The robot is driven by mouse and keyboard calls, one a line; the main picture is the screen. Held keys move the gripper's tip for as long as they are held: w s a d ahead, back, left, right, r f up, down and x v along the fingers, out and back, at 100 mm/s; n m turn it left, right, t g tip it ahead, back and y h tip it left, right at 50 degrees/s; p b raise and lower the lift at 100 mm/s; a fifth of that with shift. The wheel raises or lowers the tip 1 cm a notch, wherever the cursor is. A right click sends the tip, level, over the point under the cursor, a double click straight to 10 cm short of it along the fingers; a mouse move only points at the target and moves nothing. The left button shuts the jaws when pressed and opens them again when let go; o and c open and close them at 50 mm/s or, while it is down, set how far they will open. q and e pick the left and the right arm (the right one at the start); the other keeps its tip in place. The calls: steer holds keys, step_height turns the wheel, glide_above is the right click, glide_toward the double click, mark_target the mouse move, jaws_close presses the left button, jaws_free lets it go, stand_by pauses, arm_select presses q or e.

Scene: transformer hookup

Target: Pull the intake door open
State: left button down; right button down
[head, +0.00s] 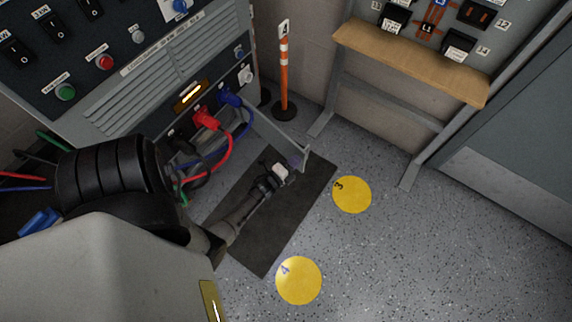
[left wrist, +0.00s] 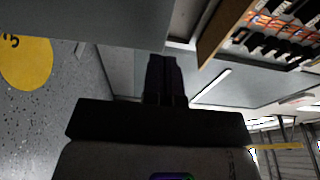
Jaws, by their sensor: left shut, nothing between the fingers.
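The intake door looks to be the narrow grey panel (head: 278,133) in the head view. It stands swung out from the lower right of the grey cabinet, seen nearly edge-on, with a bent lip at its free end. My left gripper (head: 296,163) is beside that free end, on the cabinet-mouth side; I cannot tell whether it touches. In the left wrist view my left gripper (left wrist: 164,62) has its fingers together with nothing between them. My right gripper is not in view.
Red (head: 206,119) and blue (head: 230,97) plugs with cables sit in the cabinet front behind the door. An orange post (head: 285,75) stands beyond it. A dark mat (head: 262,245) and yellow floor discs (head: 352,195) lie below. A wooden shelf (head: 410,62) is at right.

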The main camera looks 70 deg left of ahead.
arm_select(q)
steer(key=shift+b+x, duration=0.35)
steer(key=shift+x, duration=0.75)
steer(key=shift+w+f, duration=0.1)
